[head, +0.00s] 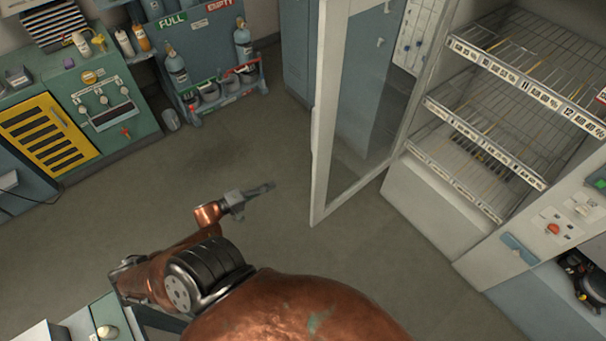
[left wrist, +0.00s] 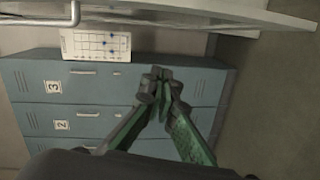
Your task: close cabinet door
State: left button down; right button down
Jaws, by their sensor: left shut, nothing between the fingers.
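The cabinet door (head: 325,110) is a white frame with a glass pane. It stands wide open in the head view, swung out from the cabinet with wire shelves (head: 505,95) on the right. My left gripper (head: 268,187) is shut and empty, a little left of the door's lower free edge and apart from it. In the left wrist view the fingertips (left wrist: 162,82) are together in front of blue lockers. A pale panel edge (left wrist: 230,15) runs across the top of that view; I cannot tell for sure that it is the door. My right gripper is not in view.
A rack with gas cylinders (head: 175,66) and a green bench with a yellow panel (head: 50,135) stand at the back left. Blue lockers (left wrist: 110,85) fill the left wrist view. A control panel (head: 560,225) is at the right. The floor (head: 240,140) left of the door is clear.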

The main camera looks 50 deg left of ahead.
pick_arm(q)
notch_tip(320, 180, up, 7)
jog(key=w+d+h, duration=0.1)
jog(key=d+h, duration=0.1)
jog(key=w+d, duration=0.6)
jog(key=w, duration=0.3)
jog(key=shift+w+d+f+n+t, duration=0.2)
jog(key=shift+w+n+t, duration=0.1)
jog(key=shift+w+t, duration=0.1)
jog(key=shift+s, duration=0.1)
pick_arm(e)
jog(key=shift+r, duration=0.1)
